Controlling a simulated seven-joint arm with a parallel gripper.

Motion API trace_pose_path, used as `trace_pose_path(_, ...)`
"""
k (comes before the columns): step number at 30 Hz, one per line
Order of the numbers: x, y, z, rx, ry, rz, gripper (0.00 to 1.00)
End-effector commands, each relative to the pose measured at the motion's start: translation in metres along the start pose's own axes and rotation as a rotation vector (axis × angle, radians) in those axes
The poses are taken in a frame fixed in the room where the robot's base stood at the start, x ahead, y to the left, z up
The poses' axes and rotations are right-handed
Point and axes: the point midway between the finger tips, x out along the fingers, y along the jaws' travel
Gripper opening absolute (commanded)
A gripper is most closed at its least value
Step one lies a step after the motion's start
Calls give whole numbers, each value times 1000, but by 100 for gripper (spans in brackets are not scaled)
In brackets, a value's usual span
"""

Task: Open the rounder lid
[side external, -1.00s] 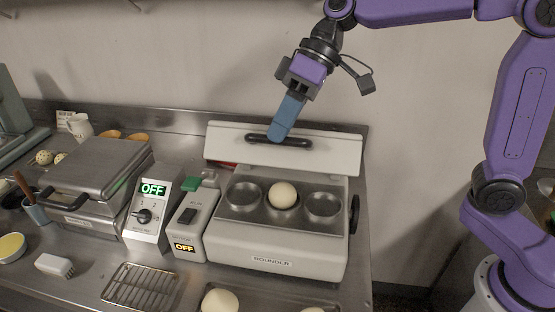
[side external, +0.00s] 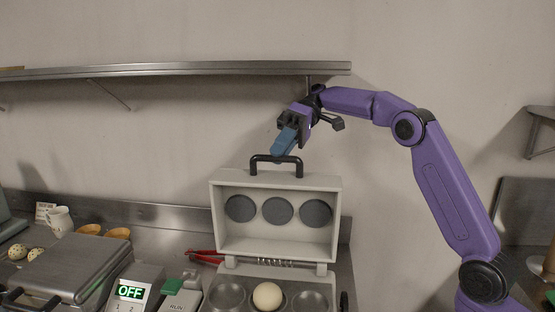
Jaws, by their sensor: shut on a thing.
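The rounder is a pale grey machine with its lid (side external: 330,222) raised about upright. The lid's inner side faces the camera and shows three dark round discs. The black lid handle (side external: 260,160) is on the lid's upper edge. My gripper (side external: 284,152), with blue fingers, comes down from above and is shut on the handle; its fingers hide part of the bar. Below the lid, the rounder's wells are uncovered, and a dough ball (side external: 267,296) sits in the middle well (side external: 228,295) row. The rounder's front is cut off by the picture's lower edge.
A metal shelf (side external: 180,68) runs along the wall above and left of my gripper. Red-handled tongs (side external: 203,255) lie left of the lid. A control box reading OFF (side external: 131,292) and a closed metal press (side external: 75,265) stand to the left.

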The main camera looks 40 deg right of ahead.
Motion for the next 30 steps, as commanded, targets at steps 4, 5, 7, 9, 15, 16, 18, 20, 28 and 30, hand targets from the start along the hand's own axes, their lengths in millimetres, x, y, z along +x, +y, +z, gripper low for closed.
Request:
trace_pose_path(4,-9,25,-3,25,-14,10,0)
trace_pose_path(5,-11,27,-3,25,-16,9,0)
trace_pose_path(7,-14,31,-5,25,-17,8,0)
trace_pose_path(9,-18,35,-6,24,-19,7,0)
trace_pose_path(15,-23,43,-9,23,-25,5,0)
trace_pose_path(16,-23,44,-10,22,-25,5,0)
trace_pose_path(18,-24,46,-10,22,-27,4,0)
trace_pose_path(20,-25,46,-11,20,-27,5,0)
trace_pose_path(28,-24,47,-12,19,-30,4,0)
trace_pose_path(30,-24,47,-12,19,-31,4,0)
